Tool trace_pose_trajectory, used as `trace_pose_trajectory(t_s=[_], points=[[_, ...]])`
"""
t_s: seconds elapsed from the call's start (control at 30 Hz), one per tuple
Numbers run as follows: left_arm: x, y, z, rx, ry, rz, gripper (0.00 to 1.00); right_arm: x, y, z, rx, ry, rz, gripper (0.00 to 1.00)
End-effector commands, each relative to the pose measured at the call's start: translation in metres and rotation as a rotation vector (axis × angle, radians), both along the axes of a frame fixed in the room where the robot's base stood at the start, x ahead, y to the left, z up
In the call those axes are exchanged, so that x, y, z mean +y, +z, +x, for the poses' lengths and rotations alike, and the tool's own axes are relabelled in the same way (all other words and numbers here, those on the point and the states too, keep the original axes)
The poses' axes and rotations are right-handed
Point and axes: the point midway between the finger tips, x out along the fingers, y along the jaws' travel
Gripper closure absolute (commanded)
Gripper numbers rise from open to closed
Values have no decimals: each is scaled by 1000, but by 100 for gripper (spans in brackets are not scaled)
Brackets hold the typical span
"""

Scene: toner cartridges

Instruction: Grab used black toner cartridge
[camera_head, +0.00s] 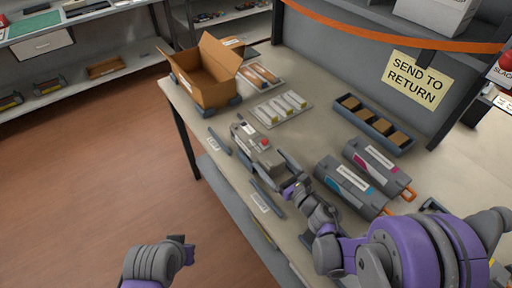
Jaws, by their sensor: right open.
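A grey item (250,135) with a white label and a small red spot lies on the table; it may be the black toner cartridge, but its label is too small to read. My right gripper (265,168) is open, its two dark fingers spread at the near end of this item. Whether they touch it, I cannot tell. Two dark cartridges lie to the right, one with a cyan patch (350,185) and one with a magenta patch (378,165). My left gripper (186,247) is at the bottom, over the floor and away from the table; its finger gap is unclear.
An open cardboard box (205,72) stands at the table's far left corner. A tray with pale, yellow-ended items (282,107) and a dark tray of brown blocks (374,123) lie behind. A "SEND TO RETURN" sign (417,82) hangs on the panel. Shelves (70,85) stand beyond the floor.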

Motion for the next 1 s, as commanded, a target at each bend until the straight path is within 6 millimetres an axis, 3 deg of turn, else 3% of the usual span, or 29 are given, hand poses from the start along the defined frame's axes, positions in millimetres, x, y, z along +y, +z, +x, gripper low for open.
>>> trace_pose_trajectory(t_s=[0.23,0.47,0.57,1.0], points=[[0,7,1,-2,0,0,100,22,3,29,0,1,1,0],[0,7,1,-2,0,0,100,24,2,32,0,0,1,0],[0,7,1,-2,0,0,100,24,2,31,0,0,1,14],[0,7,1,-2,0,0,100,24,2,31,0,0,0,94]])
